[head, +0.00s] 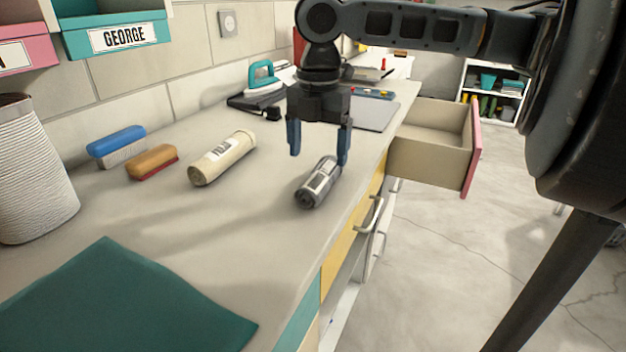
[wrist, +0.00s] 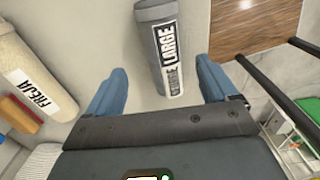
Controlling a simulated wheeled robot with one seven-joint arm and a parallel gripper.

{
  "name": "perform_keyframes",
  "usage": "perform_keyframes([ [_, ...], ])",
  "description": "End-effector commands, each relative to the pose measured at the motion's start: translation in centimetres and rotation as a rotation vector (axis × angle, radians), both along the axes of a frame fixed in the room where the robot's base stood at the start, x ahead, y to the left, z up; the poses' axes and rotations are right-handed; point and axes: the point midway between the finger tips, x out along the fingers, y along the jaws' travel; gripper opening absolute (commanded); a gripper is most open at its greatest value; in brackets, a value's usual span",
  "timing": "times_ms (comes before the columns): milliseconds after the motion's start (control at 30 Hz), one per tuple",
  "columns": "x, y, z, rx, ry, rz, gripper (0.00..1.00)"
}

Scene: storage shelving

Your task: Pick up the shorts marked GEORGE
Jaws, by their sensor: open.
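A grey rolled cloth (head: 318,183) with a white label lies on the counter near its front edge. A teal box (head: 118,35) on the wall bears the name GEORGE.
Blue (head: 116,145) and orange (head: 151,162) brushes lie near the wall. A teal cloth (head: 125,305) lies in front, beside a ribbed white container (head: 32,175). A teal iron (head: 263,78) stands behind. An open drawer (head: 430,155) juts out at the right.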

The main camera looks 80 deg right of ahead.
Motion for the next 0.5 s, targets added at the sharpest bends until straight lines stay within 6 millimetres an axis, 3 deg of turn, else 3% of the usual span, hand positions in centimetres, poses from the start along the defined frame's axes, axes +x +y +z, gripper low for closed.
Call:
perform_keyframes([
  [300,-0.4,0.1,-4.2,0.001,-0.001,-0.001,0.86],
  [500,-0.3,0.1,-5.5,-0.001,-0.003,0.0,0.86],
])
